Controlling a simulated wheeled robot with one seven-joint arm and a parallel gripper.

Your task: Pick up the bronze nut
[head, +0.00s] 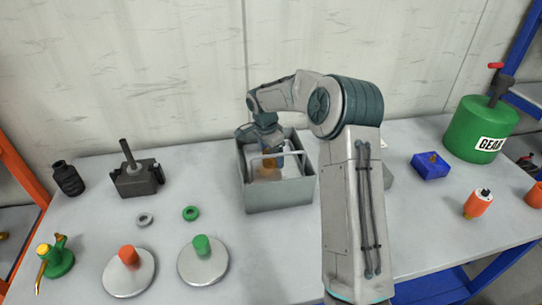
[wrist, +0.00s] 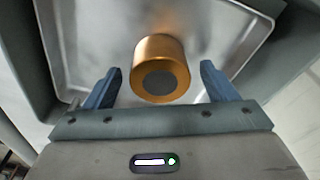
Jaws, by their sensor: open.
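The bronze nut (wrist: 160,62) is a short bronze cylinder with a dark round end in the wrist view. It sits inside a grey metal bin (wrist: 85,22). In the head view the nut (head: 268,166) shows as a small orange-brown patch in the bin (head: 280,196), partly hidden by my arm. My gripper (wrist: 157,78) is open, its two blue fingers on either side of the nut with a gap at each side. In the head view my gripper is down at the bin's opening, its fingertips hard to make out.
The bin walls and a pale handle bar (head: 278,155) surround my gripper closely. To the left are a grey ring (head: 145,219), a green ring (head: 190,213), two round-based pieces and a dark block (head: 138,178). A blue box (head: 431,167) and a green drum (head: 478,130) stand right.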

